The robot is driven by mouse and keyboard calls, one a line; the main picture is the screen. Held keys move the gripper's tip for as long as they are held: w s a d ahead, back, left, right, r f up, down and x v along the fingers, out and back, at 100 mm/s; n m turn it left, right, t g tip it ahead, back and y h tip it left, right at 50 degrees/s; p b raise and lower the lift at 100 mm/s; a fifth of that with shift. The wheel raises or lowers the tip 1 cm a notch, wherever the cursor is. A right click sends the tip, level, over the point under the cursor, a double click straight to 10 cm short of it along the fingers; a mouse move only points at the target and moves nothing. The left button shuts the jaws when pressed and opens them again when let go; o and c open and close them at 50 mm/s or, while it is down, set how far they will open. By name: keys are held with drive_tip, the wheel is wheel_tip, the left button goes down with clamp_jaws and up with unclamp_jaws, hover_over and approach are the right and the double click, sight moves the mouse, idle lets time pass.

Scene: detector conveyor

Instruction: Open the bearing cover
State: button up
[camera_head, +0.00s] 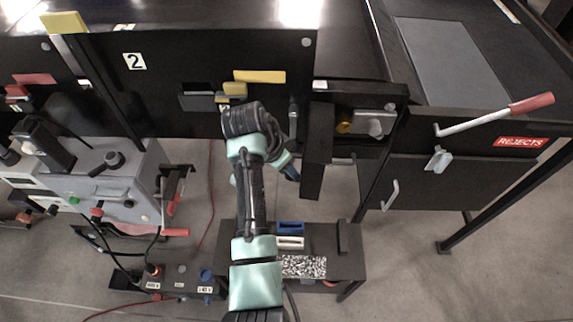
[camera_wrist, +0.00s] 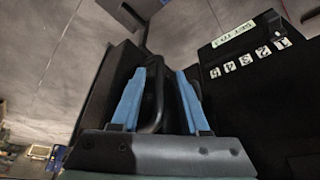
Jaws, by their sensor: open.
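My gripper (camera_wrist: 155,90) is open, its two blue fingers apart in the wrist view. A black curved bar handle (camera_wrist: 157,100) stands between the fingers, and I see no closed grip on it. The handle sits against a dark panel (camera_wrist: 112,85), which looks like the bearing cover. In the head view, my gripper (camera_head: 291,172) is beside a black upright flap (camera_head: 317,160), probably the same cover. Right of the flap is a recess with a brass-coloured part (camera_head: 344,127) and a grey metal part (camera_head: 375,127). Contact between fingers and handle cannot be told.
A black box with a numbered scale (camera_wrist: 250,55) stands close on the right in the wrist view. A red-handled lever (camera_head: 500,113) and the rejects door (camera_head: 425,180) are at right. A low bench (camera_head: 345,265) stands below my arm. A grey machine (camera_head: 110,180) is at left.

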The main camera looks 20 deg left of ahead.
drive_tip(key=v, duration=1.3)
drive_tip(key=shift+s, duration=0.1)
